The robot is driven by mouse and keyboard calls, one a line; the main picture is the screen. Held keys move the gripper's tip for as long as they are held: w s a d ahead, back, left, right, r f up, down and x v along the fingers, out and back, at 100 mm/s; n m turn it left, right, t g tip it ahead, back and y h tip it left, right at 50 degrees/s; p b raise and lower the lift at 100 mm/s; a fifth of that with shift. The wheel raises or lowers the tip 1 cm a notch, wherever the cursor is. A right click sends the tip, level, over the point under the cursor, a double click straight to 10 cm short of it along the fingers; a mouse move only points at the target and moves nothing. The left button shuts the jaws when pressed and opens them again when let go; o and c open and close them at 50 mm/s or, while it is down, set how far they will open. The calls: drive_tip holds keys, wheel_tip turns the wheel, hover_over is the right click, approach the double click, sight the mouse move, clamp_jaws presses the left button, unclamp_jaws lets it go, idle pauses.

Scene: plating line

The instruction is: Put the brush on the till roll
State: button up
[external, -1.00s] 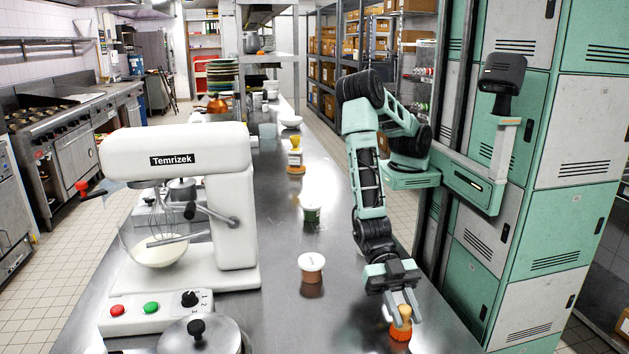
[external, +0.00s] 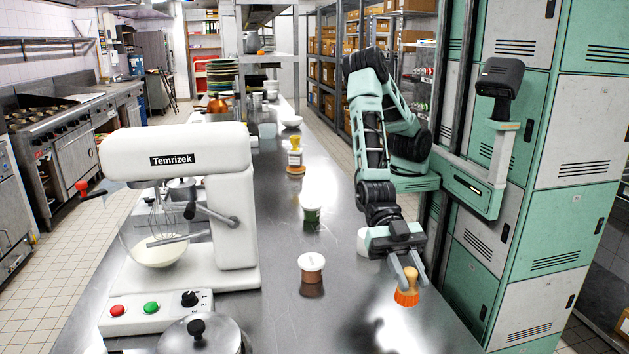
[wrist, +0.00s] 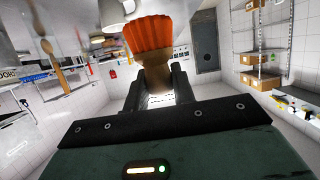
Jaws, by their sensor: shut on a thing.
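The brush has orange bristles (external: 406,298) and a wooden handle (external: 411,277). My gripper (external: 410,283) is shut on the handle, with the bristles hanging down. The brush appears held above the steel counter, with a dark shadow on the counter below. In the wrist view the brush (wrist: 150,36) sits between the fingers, bristles away from the palm. A white round object (external: 362,241), which looks like the till roll, stands on the counter behind and left of my gripper. My wrist partly hides it.
A white-lidded brown tub (external: 311,268) stands left of my gripper. A stand mixer (external: 180,165) fills the left side. Lockers (external: 545,190) rise at the right.

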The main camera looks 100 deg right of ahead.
drive_tip(key=shift+r, duration=0.5)
drive_tip(key=shift+w+d, duration=0.1)
drive_tip(key=shift+d, duration=0.05)
drive_tip(key=w+d+p, duration=0.2)
drive_tip(key=d+p, duration=0.9)
drive_tip(key=d, duration=0.6)
drive_tip(key=s+d+r+p, duration=0.3)
drive_tip(key=d+p, duration=0.1)
drive_tip(key=d, duration=0.2)
drive_tip(key=s+d+r+p, duration=0.3)
drive_tip(key=d, duration=0.3)
drive_tip(key=shift+n+g, duration=0.3)
drive_tip(key=shift+g, duration=0.1)
drive_tip(key=shift+s+d+f, duration=0.1)
drive_tip(key=shift+d+f, duration=0.1)
drive_tip(key=shift+f, duration=2.3)
drive_tip(key=shift+d+f, duration=0.15)
drive_tip(key=shift+f, duration=2.35)
